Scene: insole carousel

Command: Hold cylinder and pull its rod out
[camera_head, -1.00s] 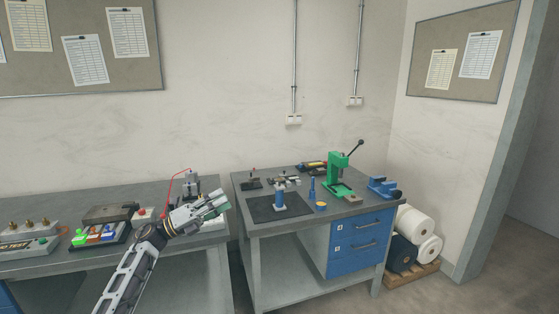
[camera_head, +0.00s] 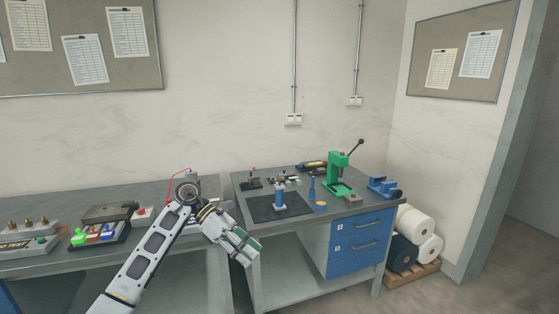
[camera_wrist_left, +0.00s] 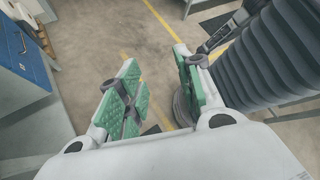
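My right gripper does not show clearly in any view.
A green press (camera_head: 339,175), a blue vise (camera_head: 383,187) and a small blue bottle-like item (camera_head: 312,188) stand right of the mat. The left bench (camera_head: 60,262) holds several fixtures. Blue drawers (camera_head: 360,241) are under the right bench's top.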

